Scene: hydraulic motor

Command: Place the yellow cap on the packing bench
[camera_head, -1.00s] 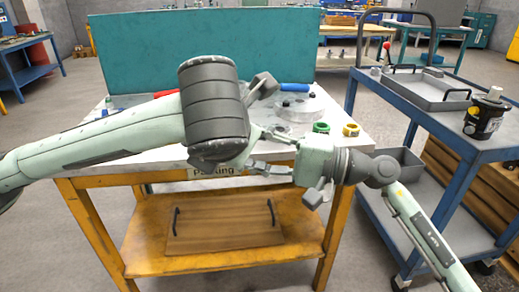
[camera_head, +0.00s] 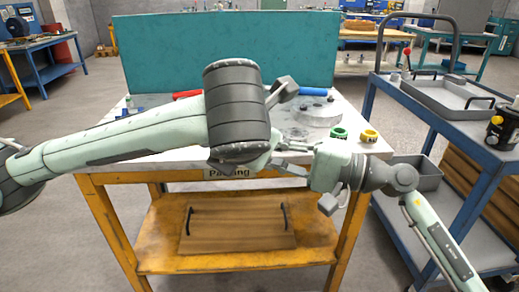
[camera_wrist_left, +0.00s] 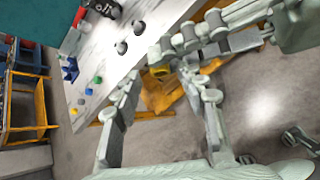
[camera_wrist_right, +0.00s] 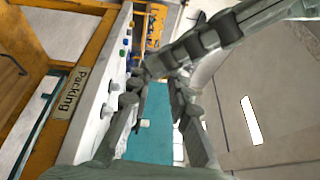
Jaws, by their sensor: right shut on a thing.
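A small yellow cap (camera_wrist_left: 158,72) shows between the fingertips in the left wrist view, where the two grippers meet. My right gripper (camera_wrist_right: 165,78) is shut on it, its fingers crossing in front of the left one. My left gripper (camera_wrist_left: 160,80) is open, with its fingers on either side of the cap, and contact cannot be told. In the head view both grippers meet over the front edge of the white-topped packing bench (camera_head: 140,155), and the cap is hidden there. The bench bears a "Packing" label.
A green ring (camera_head: 339,133) and a yellow ring (camera_head: 370,136) lie on the bench's right side near a grey round part (camera_head: 318,112). A teal panel (camera_head: 150,60) stands behind. A blue cart (camera_head: 450,135) with a tray stands at the right.

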